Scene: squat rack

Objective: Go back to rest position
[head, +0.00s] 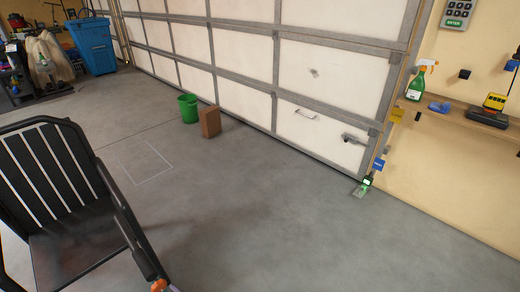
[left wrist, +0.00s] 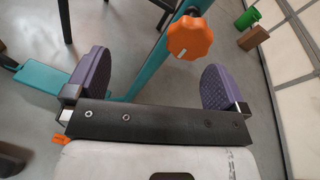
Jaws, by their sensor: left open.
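My left gripper (left wrist: 157,78) is open in the left wrist view, its two purple pads wide apart with nothing held between them. An orange knob (left wrist: 190,38) on a teal bar (left wrist: 150,67) shows beyond the jaws, nearer the right pad. I cannot tell its distance from the pads. In the head view only a bit of the orange knob (head: 158,285) and a small purple patch show at the bottom edge, beside the black chair's arm. My right gripper is in neither view.
A black slatted chair (head: 75,240) stands at the lower left. A green bucket (head: 188,108) and brown box (head: 210,122) stand by the garage door (head: 245,65). A blue bin (head: 95,48) is at the back left. A wall shelf (head: 450,118) is at right. The middle floor is clear.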

